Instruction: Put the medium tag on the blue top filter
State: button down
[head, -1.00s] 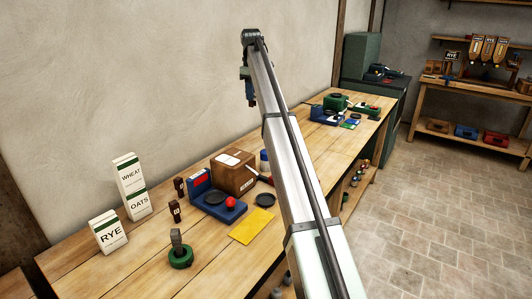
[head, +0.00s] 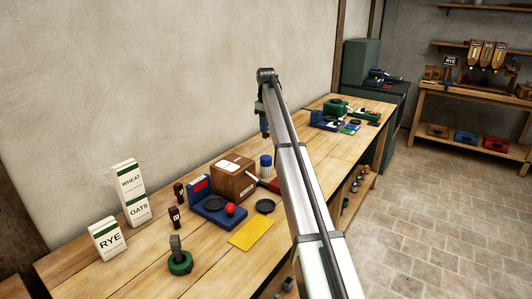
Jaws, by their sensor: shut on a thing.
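The gripper is small and dark here. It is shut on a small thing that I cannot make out. I cannot pick out the medium tag.
The brown box (head: 233,178), a blue scale (head: 217,208) with a red ball (head: 230,209), a black dish (head: 265,206) and a yellow sheet (head: 250,234) crowd the near bench. My arm hides part of the bench. Bare wood shows beyond the cylinder.

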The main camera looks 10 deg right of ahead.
notch_tip(320, 180, down, 9)
jog(key=shift+f, duration=0.1)
dwell(0.4)
jog(key=shift+f, duration=0.15)
jog(key=c, duration=0.9)
grip_release()
notch_tip(320, 180, up, 12)
jog(key=shift+r, duration=0.2)
